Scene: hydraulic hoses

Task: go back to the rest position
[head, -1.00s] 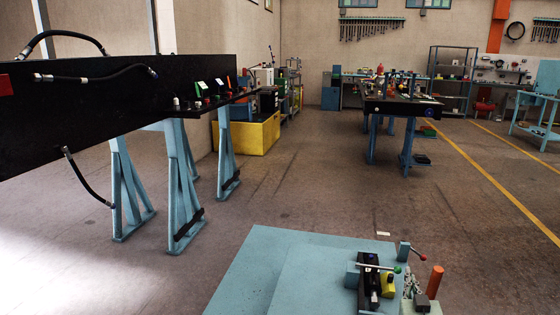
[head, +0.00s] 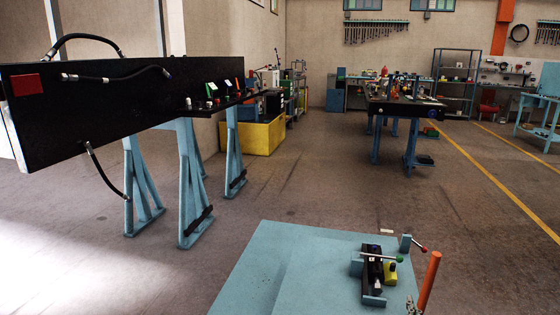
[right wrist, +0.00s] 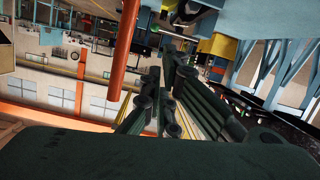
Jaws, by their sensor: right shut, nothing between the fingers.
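My right gripper (right wrist: 165,88) shows in the right wrist view as dark finger links, shut with nothing between them. It points out over the room, apart from the things around it. A thin orange rod (right wrist: 126,45) stands close by in that view, and the gripper does not hold it. My left gripper is not in view. No arm of mine shows clearly in the head view.
A light-blue tabletop (head: 265,265) with a black clamp-like fixture (head: 373,268) and an upright orange rod (head: 430,278) is close in front. A black panel (head: 110,120) with hoses stands on blue trestles at left.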

